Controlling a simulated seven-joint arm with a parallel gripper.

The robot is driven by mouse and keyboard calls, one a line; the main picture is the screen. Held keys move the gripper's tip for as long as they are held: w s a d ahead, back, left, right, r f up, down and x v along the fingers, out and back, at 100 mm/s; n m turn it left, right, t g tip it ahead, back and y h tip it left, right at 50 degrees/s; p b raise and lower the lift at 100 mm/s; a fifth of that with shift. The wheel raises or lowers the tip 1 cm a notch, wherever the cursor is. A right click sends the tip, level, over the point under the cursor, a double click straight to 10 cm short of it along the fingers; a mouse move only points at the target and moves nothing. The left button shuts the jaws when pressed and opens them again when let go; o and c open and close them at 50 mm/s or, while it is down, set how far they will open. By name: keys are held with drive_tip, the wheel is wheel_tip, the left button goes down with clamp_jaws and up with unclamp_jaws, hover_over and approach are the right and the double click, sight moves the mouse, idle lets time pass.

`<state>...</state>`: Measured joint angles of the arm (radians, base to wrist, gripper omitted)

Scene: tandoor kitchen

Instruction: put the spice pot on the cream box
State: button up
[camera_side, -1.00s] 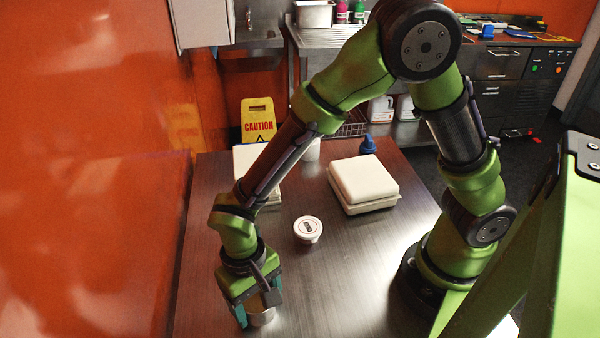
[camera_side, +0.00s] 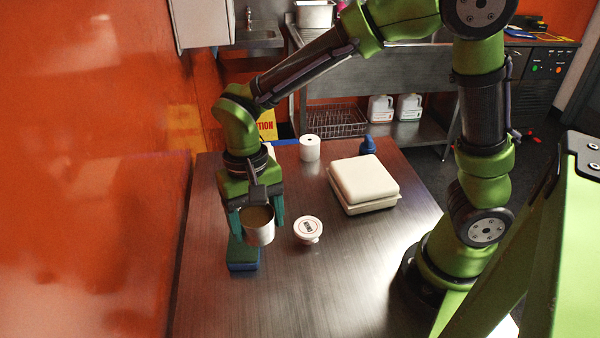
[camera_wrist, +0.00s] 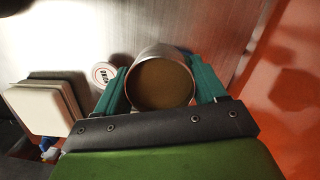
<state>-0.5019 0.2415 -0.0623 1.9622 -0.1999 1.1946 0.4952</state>
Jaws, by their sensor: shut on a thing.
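The spice pot (camera_side: 259,231) is a round metal cup with brown contents, held upright. My gripper (camera_side: 257,218) is shut on it, with a teal finger on each side, and holds it above the table. In the wrist view the pot (camera_wrist: 160,86) sits between the fingers, its open top showing. The cream box (camera_side: 363,181) is a closed, flat clamshell on the table, to the right of and behind my gripper. It shows at the left of the wrist view (camera_wrist: 42,110), apart from the pot.
A blue and green sponge-like block (camera_side: 243,254) lies below the pot. A white roll (camera_side: 310,148) and a blue-capped item (camera_side: 368,146) stand near the back edge. The front table is clear. An orange wall is at left.

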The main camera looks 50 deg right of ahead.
drive_tip(key=w+d+m, duration=0.1)
drive_tip(key=d, duration=0.2)
drive_tip(key=d+m, duration=0.1)
drive_tip(key=d, duration=0.2)
drive_tip(key=w+d+r+m, duration=0.1)
drive_tip(key=d, duration=0.2)
drive_tip(key=shift+w+r+m, duration=0.1)
drive_tip(key=shift+w+m, duration=0.2)
drive_tip(key=shift+w, duration=0.05)
wheel_tip(320, 180, up, 2)
drive_tip(key=m+t, duration=0.2)
drive_tip(key=m, duration=1.1)
hover_over(362, 173)
drive_tip(key=shift+y, duration=0.4)
drive_tip(key=shift+s+d+f, duration=0.1)
drive_tip(key=shift+f, duration=1.8)
drive_tip(key=shift+s+d+f, duration=0.1)
drive_tip(key=shift+f, duration=1.8)
drive_tip(key=shift+f, duration=0.1)
drive_tip(key=o, duration=1.1)
drive_tip(key=shift+w, duration=0.1)
drive_tip(key=shift+c, duration=0.2)
